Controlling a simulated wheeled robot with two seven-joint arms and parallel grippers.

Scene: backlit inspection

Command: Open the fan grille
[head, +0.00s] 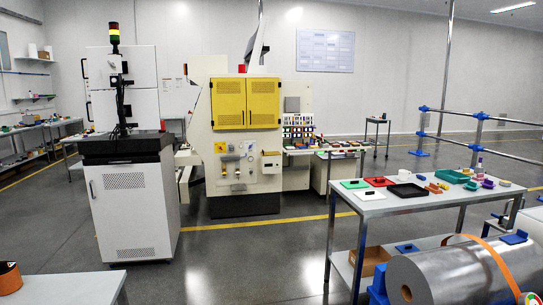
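No part is plainly marked as the fan grille, and I cannot tell which vented panel it is. A white cabinet (133,215) at the left has an upper perforated vent (124,181) and a lower one (135,253) on its front, with a handle at its left edge. The cream machine (208,150) behind it has shut yellow double doors (246,104) with perforated areas. A small slotted plate (238,187) sits low on the machine's front. Neither of my grippers is in view.
A grey table (440,203) with trays and small parts stands at the right. A large metal roll (460,275) with an orange strap lies at the bottom right. A pale tabletop (65,290) is at the bottom left. The floor between is clear.

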